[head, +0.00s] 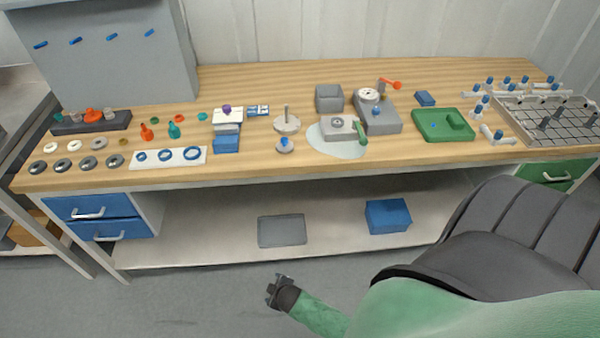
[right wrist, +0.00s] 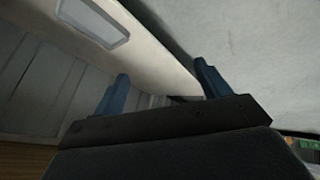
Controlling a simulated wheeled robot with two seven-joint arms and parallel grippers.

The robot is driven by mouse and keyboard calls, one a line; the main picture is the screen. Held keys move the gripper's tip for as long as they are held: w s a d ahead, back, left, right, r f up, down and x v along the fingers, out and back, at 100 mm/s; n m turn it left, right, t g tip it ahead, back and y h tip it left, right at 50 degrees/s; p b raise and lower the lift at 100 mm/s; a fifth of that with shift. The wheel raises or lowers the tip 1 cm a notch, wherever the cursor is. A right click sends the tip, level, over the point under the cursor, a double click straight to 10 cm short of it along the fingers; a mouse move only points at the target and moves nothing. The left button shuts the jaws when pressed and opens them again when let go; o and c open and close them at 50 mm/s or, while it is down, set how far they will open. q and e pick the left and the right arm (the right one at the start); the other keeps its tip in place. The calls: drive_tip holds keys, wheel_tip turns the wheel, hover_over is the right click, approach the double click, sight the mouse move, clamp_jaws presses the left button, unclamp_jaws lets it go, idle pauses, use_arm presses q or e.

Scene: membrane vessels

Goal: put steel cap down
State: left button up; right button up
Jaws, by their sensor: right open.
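My right gripper (head: 273,290) hangs in front of the bench, below the bench top, at the end of the green arm. It also shows in the right wrist view (right wrist: 163,85), with two fingers apart and nothing between them. I cannot tell for sure which item is the steel cap. Several round metal-grey discs (head: 87,162) lie in a row at the left front of the bench. A pale round piece with an upright stem (head: 287,123) and a small round piece with a blue knob (head: 284,146) stand near the middle. My left gripper is not in view.
The wooden bench top (head: 250,85) holds a grey fixture with a dial (head: 378,115), a green tray (head: 443,125) and a wire rack (head: 550,122). The lower shelf (head: 200,235) holds a grey tray (head: 281,231) and a blue box (head: 388,217). Blue drawers (head: 92,207) sit left.

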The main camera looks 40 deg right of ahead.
drive_tip(key=s+a+f+m+g, duration=0.1)
drive_tip(key=s+f+m+g, duration=0.1)
drive_tip(key=s, duration=0.7)
drive_tip(key=s+a+f+m+g, duration=0.2)
drive_tip(key=s+f+m+g, duration=0.1)
drive_tip(key=s+f, duration=0.4)
drive_tip(key=s, duration=0.3)
drive_tip(key=shift+s+f+g+y, duration=0.15)
drive_tip(key=shift+f+g+y, duration=0.05)
drive_tip(key=shift+g+y, duration=0.2)
drive_tip(key=shift+d, duration=0.1)
